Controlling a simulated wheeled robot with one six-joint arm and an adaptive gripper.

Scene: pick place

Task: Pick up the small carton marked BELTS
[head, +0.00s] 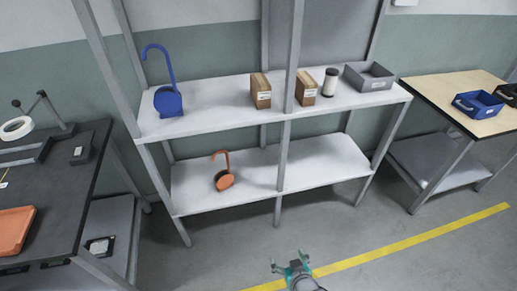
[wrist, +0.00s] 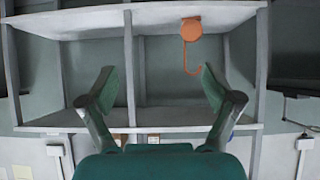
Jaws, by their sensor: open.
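Two small brown cartons stand on the upper shelf in the head view, a left carton (head: 261,91) and a right carton (head: 306,88), on either side of a front post. Each has a white label too small to read, so I cannot tell which is marked BELTS. In the wrist view, which is upside down, bits of cartons (wrist: 153,138) show at the bottom, mostly hidden behind my gripper. My gripper (head: 290,261) is open and empty, in front of the rack and well apart from the cartons. Its spread fingers also show in the wrist view (wrist: 158,82).
The upper shelf (head: 215,98) also holds a blue hooked object (head: 168,102), a dark-lidded white jar (head: 330,83) and a grey bin (head: 369,77). An orange hooked object (head: 224,180) is on the lower shelf. Tables stand left and right. The floor in front is clear.

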